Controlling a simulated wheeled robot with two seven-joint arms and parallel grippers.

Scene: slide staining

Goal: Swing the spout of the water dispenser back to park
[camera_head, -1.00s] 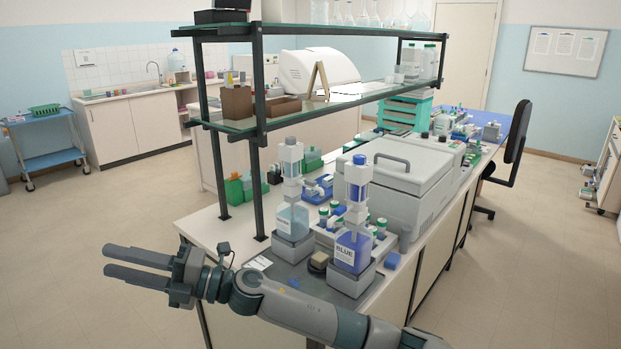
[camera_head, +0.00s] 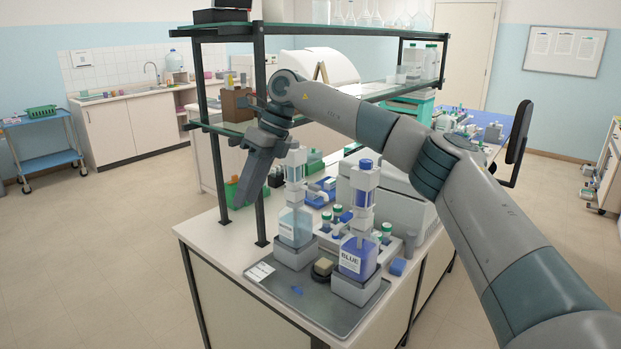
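The water dispenser (camera_head: 295,227) is the left of two bottle dispensers, with pale blue liquid and a white and grey pump head (camera_head: 295,165). It stands upright on a grey block on the tray. My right gripper (camera_head: 247,188) hangs just left of the pump head, fingers pointing down. It looks close to the head, but I cannot tell if they touch. The fingers overlap from this side, so their gap does not show. My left gripper is not in view.
The BLUE dispenser (camera_head: 357,256) stands right of the water dispenser. A dark tray (camera_head: 328,312) lies under both. A shelf post (camera_head: 260,215) rises behind my gripper, with a glass shelf (camera_head: 228,127) near my wrist. My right arm hides part of the white machine (camera_head: 405,203).

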